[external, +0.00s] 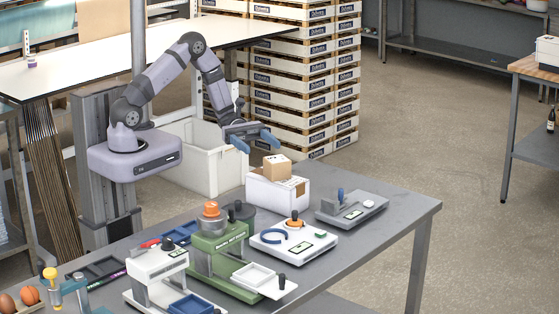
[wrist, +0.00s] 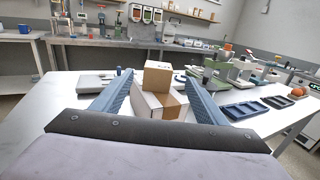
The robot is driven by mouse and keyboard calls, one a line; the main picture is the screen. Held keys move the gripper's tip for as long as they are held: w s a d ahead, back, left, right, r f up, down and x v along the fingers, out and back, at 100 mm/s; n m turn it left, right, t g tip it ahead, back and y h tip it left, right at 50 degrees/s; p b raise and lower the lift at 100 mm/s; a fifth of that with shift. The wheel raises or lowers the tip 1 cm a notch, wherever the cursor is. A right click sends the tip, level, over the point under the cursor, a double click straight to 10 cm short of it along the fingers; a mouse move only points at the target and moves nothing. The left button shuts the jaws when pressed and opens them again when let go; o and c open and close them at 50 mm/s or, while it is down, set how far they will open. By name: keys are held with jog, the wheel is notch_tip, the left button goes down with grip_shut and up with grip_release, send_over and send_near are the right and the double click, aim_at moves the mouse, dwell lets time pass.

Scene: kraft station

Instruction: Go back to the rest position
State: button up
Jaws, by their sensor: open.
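My gripper (external: 256,141) hangs in the air above the far left part of the grey table (external: 408,214). Its two blue fingers are spread apart with nothing between them in the external view. In the wrist view my gripper (wrist: 150,97) shows its fingers on both sides of the picture, wide apart. A small brown cardboard box (external: 277,166) sits on top of a larger white box (external: 272,192) on the table, just below and right of my gripper. In the wrist view the brown box (wrist: 158,76) and the white box (wrist: 150,105) appear beyond and between the fingers.
A green device (external: 214,250), a white device (external: 295,240) and a grey device (external: 352,205) stand on the table. Stacked pallet crates (external: 305,80) stand behind. The table's right end is clear.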

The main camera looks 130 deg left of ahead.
jog(key=d+f+m+g+h, duration=0.1)
jog(key=d+m+g+h, duration=0.4)
jog(key=d+m+g, duration=1.15)
jog(key=s+d+f+m+y, duration=0.5)
jog(key=s+d+m+y, duration=0.4)
jog(key=m+y, duration=0.3)
jog(key=shift+d+m, duration=0.45)
jog(key=shift+m, duration=1)
